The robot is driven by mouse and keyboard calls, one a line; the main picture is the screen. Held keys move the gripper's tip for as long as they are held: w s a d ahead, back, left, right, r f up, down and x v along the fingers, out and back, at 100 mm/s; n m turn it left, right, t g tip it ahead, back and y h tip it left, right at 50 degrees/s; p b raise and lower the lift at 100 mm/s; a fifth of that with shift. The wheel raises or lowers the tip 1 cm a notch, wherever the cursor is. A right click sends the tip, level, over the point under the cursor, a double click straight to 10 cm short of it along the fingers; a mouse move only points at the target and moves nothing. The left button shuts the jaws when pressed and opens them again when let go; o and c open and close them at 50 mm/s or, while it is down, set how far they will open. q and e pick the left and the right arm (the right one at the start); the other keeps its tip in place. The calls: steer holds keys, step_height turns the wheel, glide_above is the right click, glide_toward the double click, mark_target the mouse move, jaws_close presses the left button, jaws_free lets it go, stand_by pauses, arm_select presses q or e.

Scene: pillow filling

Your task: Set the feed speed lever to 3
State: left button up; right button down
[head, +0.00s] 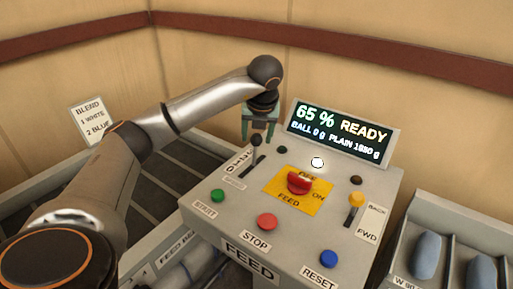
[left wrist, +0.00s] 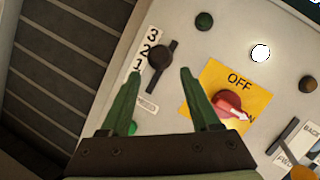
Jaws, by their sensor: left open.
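The feed speed lever has a black knob (head: 256,139) on a thin stem and stands in a slot at the upper left of the grey control panel (head: 222,187). In the left wrist view the knob (left wrist: 164,54) shows beside a white scale (left wrist: 147,50) marked 3, 2, 1. The lever's exact mark is hard to tell because the knob stands above the slot. My left gripper (head: 257,135) is over the lever, pointing down. In the left wrist view its green fingers (left wrist: 160,74) are open, one each side of the lever, with nothing gripped. My right gripper is not in view.
A display (head: 340,133) reads 65 % READY. A red knob (head: 299,182) on a yellow OFF/ON plate is right of the lever. Green START (head: 217,196), red STOP (head: 267,222) and blue RESET (head: 328,258) buttons line the front. A yellow-knobbed lever (head: 355,200) stands at right.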

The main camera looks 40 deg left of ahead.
mark_target(256, 146)
arm_select(q)
steer(key=b+x, duration=0.1)
steer(key=x, duration=0.6)
steer(key=shift+w+f, duration=0.1)
steer(key=shift+f, duration=0.05)
